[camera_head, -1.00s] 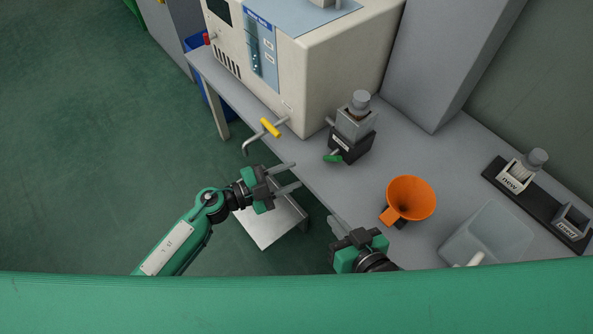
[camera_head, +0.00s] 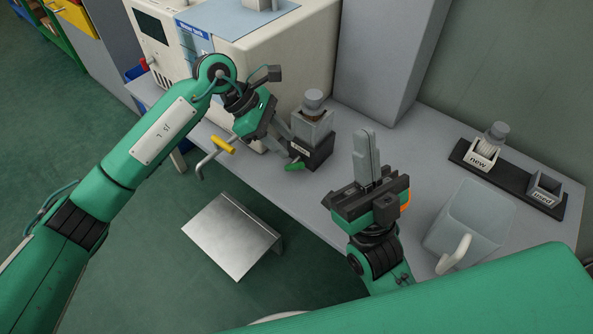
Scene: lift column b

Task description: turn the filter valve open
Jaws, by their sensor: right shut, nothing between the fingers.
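A dark filter block (camera_head: 318,152) with a grey top and round cap stands on the bench, right of the cream machine. Its green valve handle (camera_head: 294,166) sticks out low on the front left side. A yellow-handled tap (camera_head: 222,145) is on the machine's front. My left gripper (camera_head: 281,138) is between the tap and the block, close to the green handle. I cannot tell if it touches the block, and its finger gap is unclear. My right gripper (camera_head: 367,142) is shut and empty, fingers up, right of the block.
An orange funnel (camera_head: 406,200) is mostly hidden behind my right gripper. A clear jug (camera_head: 470,222) stands at the right front. A black rack (camera_head: 515,178) with "new" and "used" holders lies behind it. A metal step (camera_head: 230,236) is on the floor.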

